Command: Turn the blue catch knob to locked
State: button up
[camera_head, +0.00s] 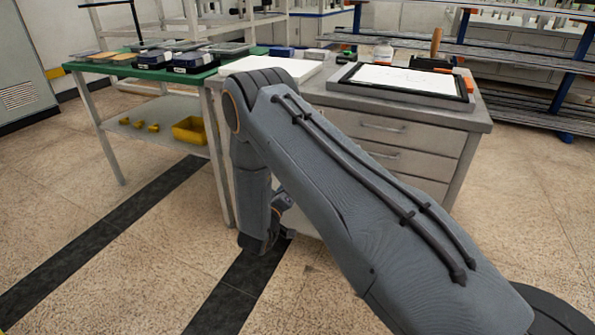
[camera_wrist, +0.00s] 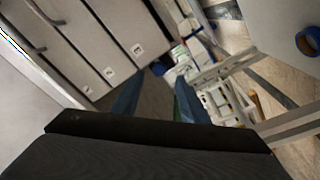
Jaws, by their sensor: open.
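A round blue ring-shaped thing (camera_wrist: 308,41) shows at the right edge of the wrist view, against a pale grey surface. I cannot tell whether it is the catch knob, and no lock marks are readable. I make out no blue catch knob in the head view. My gripper (camera_wrist: 157,98) is open in the wrist view, its two fingers apart with nothing seen between them. It is apart from the blue round thing, which lies well to its right. In the head view my arm hangs in front of the workbench and hides part of it.
A grey workbench (camera_head: 455,119) with drawers bears a black-framed white board (camera_head: 408,80). A green-topped table (camera_head: 140,71) with trays stands left, with a yellow bin (camera_head: 190,130) on its lower shelf. Blue-framed racks (camera_head: 565,90) stand at right. The floor at left is open.

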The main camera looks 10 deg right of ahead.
jog(key=shift+v, duration=1.4)
